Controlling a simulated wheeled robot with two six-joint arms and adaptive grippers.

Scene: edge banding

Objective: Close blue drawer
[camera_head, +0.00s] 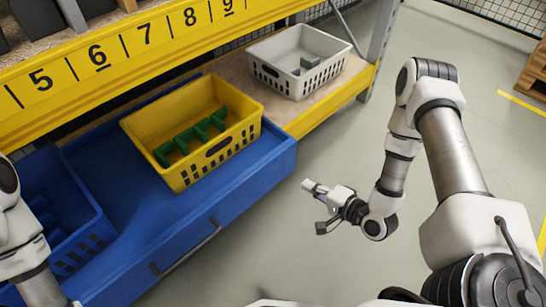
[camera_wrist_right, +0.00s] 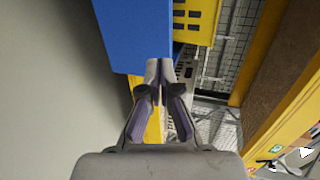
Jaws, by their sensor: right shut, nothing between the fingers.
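The blue drawer (camera_head: 222,202) is pulled out from under the yellow numbered shelf beam. Its front panel with a dark handle (camera_head: 186,247) faces the open floor. A yellow crate (camera_head: 183,178) with green parts stands in it, and a blue crate (camera_head: 88,235) sits at its left. My right gripper (camera_head: 307,185) is shut and empty, to the right of the drawer front and apart from it. In the right wrist view the shut fingertips (camera_wrist_right: 159,63) appear beside the drawer's blue panel (camera_wrist_right: 135,35). My left arm shows at the left edge, but its gripper is out of view.
A white crate (camera_head: 269,82) with grey parts stands on the shelf board to the right of the drawer. A grey rack post (camera_head: 380,45) rises at the shelf's right end. The floor (camera_head: 300,240) before the drawer is clear.

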